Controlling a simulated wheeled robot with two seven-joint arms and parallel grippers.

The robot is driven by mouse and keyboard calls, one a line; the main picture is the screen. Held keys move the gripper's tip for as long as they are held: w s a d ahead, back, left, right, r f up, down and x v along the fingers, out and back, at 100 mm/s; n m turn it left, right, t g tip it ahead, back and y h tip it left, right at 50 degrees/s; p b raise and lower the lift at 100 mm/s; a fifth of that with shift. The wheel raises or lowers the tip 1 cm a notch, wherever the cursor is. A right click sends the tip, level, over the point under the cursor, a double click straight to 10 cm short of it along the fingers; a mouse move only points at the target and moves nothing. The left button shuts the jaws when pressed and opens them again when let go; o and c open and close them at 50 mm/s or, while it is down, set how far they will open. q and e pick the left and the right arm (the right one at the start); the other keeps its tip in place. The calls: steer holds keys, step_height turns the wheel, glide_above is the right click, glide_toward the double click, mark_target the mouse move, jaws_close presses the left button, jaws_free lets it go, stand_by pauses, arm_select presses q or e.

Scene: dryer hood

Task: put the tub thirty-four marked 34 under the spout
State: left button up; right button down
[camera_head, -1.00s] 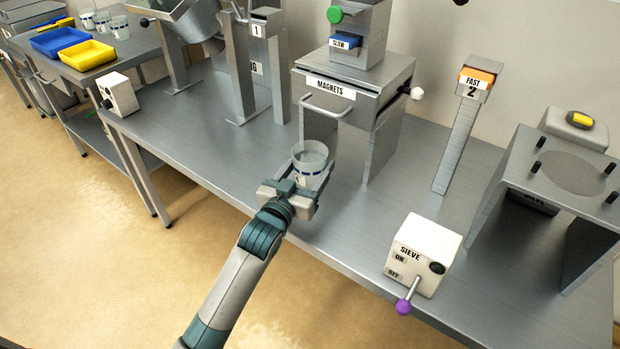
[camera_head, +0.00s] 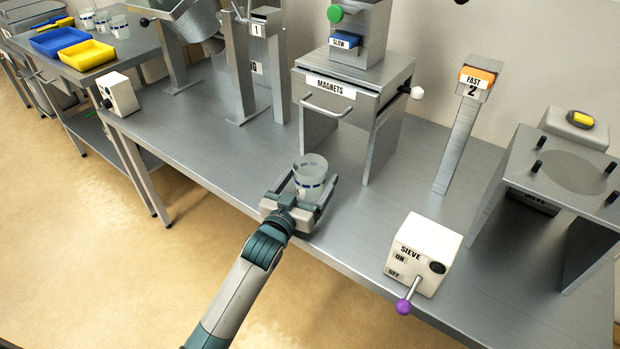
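A clear tub (camera_head: 311,172) with blue marks on its side is between the fingers of my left gripper (camera_head: 303,196), near the front edge of the bench. The fingers are closed against its sides. I cannot read the tub's number, and cannot tell whether its base touches the bench. No spout can be clearly made out; the MAGNETS housing (camera_head: 340,78) stands on legs behind the tub, with open space beneath. My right gripper is not in view.
A white SIEVE switch box (camera_head: 425,250) with a purple-knobbed lever stands at the right on the bench (camera_head: 350,225). A slanted post (camera_head: 458,145) carries the FAST sign. Similar tubs (camera_head: 103,22) and blue and yellow trays (camera_head: 87,54) are on the far-left table.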

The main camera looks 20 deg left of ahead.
arm_select(q)
steer(key=shift+r, duration=0.1)
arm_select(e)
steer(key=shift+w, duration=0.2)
arm_select(q)
steer(key=shift+s, duration=0.1)
steer(key=shift+s, duration=0.35)
steer(key=s, duration=0.3)
steer(key=s+a, duration=0.1)
steer(key=s, duration=0.5)
steer(key=shift+s+a, duration=0.3)
steer(key=shift+s, duration=0.1)
steer(key=shift+s+a, duration=0.1)
steer(key=shift+s, duration=0.5)
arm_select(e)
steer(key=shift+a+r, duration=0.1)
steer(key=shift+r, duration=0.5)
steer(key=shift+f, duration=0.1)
